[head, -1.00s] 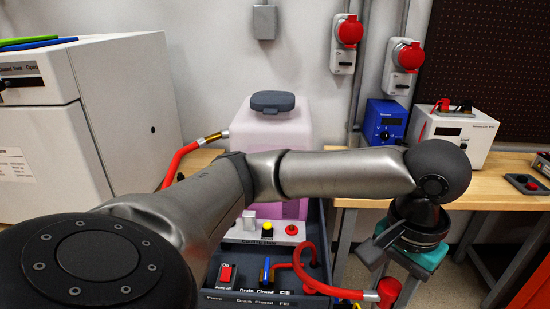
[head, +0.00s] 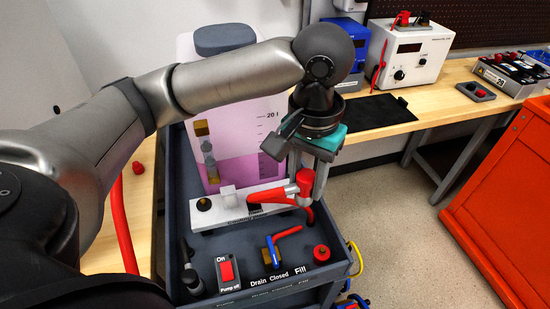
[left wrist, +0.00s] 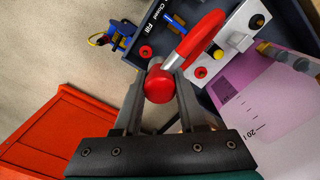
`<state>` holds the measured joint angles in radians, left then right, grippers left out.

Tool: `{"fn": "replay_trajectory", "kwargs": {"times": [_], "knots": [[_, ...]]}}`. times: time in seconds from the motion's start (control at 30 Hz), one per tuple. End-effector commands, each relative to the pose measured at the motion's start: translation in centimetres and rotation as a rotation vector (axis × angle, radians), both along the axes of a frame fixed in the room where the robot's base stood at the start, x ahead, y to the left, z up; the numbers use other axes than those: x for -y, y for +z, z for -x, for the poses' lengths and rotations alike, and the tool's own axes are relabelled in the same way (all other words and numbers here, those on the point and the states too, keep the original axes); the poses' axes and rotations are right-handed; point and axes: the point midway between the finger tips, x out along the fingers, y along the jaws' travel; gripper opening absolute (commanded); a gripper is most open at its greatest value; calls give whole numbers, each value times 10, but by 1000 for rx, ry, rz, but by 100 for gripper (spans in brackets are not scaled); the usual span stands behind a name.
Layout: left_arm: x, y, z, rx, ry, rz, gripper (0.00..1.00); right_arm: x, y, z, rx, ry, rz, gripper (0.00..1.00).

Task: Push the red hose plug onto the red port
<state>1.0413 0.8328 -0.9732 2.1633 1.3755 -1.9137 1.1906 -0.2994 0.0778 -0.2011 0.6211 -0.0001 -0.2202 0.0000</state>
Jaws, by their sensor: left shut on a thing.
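My left gripper (head: 308,190) is shut on the red hose plug (head: 304,180) and holds it above the cart, in front of the pink-filled tank. In the left wrist view the plug (left wrist: 159,86) sits between the fingertips (left wrist: 160,90), with the red hose (left wrist: 200,38) leading away from it. A red round fitting, which looks like the red port (head: 321,253), stands on the cart beside the Fill label. It also shows in the left wrist view (left wrist: 145,51), apart from the plug. My right gripper is in neither view.
The valve with a blue lever (head: 269,252) and the red pump switch (head: 226,270) are left of the port. A white strip (head: 232,207) with knobs lies behind. The tank (head: 250,135) stands close behind the gripper. An orange cabinet (head: 505,190) is at the right, across open floor.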

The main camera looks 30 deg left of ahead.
Motion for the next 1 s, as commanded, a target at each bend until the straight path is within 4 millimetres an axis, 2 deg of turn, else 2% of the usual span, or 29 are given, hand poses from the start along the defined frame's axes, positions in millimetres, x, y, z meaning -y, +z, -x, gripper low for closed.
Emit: {"fn": "replay_trajectory", "kwargs": {"times": [0.2,0.37,0.67,1.0], "knots": [[0,-1,-2,0,-18,1,0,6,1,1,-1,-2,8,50],[-2,-7,-15,-3,-134,-1,0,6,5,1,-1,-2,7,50],[-17,-35,-55,-4,-523,-1,0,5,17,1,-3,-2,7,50],[-53,-75,-91,-4,-970,-1,0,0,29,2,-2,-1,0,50]]}}
